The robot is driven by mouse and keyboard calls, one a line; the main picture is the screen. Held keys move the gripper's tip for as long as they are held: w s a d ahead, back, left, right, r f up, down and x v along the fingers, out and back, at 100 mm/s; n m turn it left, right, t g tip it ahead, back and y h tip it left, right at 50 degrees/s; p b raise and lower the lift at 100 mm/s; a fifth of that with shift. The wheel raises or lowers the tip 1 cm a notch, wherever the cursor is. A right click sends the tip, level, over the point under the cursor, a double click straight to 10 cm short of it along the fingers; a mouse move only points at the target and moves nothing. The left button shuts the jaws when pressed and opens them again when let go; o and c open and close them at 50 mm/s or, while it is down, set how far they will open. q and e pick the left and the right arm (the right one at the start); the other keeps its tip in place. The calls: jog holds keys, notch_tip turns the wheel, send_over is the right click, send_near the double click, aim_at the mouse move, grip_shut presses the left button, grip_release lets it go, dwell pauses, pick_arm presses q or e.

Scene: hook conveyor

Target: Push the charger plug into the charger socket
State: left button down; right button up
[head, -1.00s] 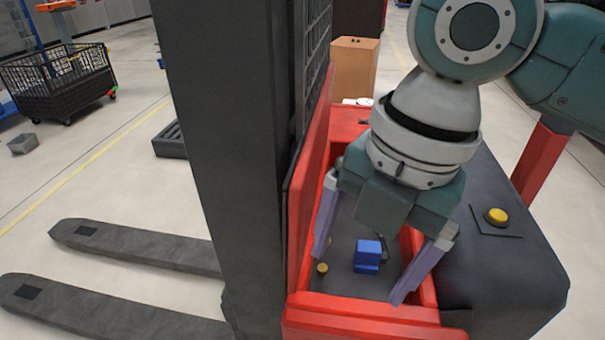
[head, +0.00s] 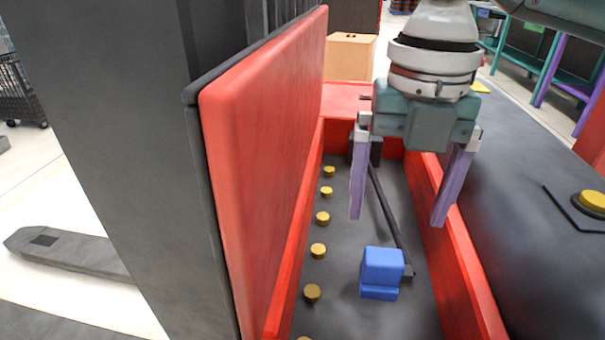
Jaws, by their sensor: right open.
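A blue block (head: 381,272), seemingly the charger plug, lies on the dark floor of a red-walled bay. A thin dark rod or cable (head: 390,218) runs from its right side back to a black block (head: 375,150) at the far end of the bay, partly hidden by my gripper. I cannot tell which part is the charger socket. My right gripper (head: 397,219) points down over the bay, open and empty, with its purple fingers spread. It is behind the blue block and apart from it. My left gripper is not in view.
A row of yellow knobs (head: 318,250) lines the bay's left side. A tall red panel (head: 265,150) and a dark mast stand to the left. A dark cover with a yellow button (head: 592,201) lies to the right. A cardboard box (head: 350,57) stands behind.

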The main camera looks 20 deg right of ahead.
aim_at(385, 257)
jog(key=shift+f+b, duration=0.8)
jog(key=shift+f, duration=1.6)
notch_tip(385, 257, down, 5)
jog(key=shift+f+b, duration=0.15)
jog(key=shift+b, duration=0.9)
jog(key=c, duration=1.3)
jog(key=shift+c, duration=0.2)
